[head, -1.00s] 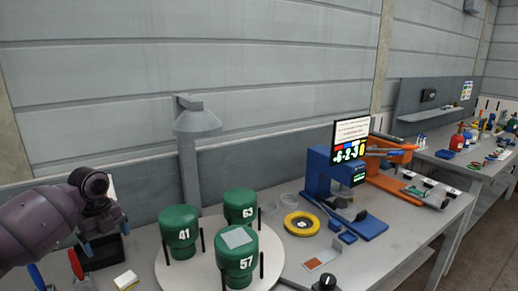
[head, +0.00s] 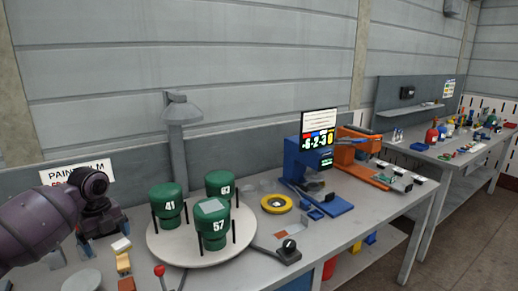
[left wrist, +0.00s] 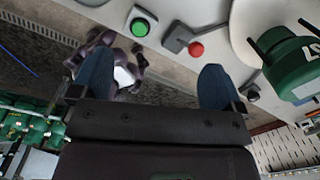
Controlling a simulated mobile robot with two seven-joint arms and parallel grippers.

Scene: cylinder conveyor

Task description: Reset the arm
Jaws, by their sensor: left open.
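My left gripper (head: 72,254) hangs at the left of the head view, at the end of my purple arm, over the near left part of the bench. In the left wrist view its two blue fingers (left wrist: 156,85) stand wide apart with nothing held between them. Green cylinders numbered 41 (head: 168,204), 57 (head: 213,228) and one partly hidden, perhaps 63 (head: 220,184), stand upright on a round white turntable (head: 165,250), to the right of the gripper and apart from it. My right gripper is not in view.
A green button (left wrist: 140,27) and a red knob (left wrist: 196,49) show in the left wrist view. On the bench stand a grey lamp-like post (head: 179,130), a yellow ring (head: 276,203), a blue machine (head: 312,180) and an orange machine (head: 356,152). Small blocks (head: 123,263) lie near the gripper.

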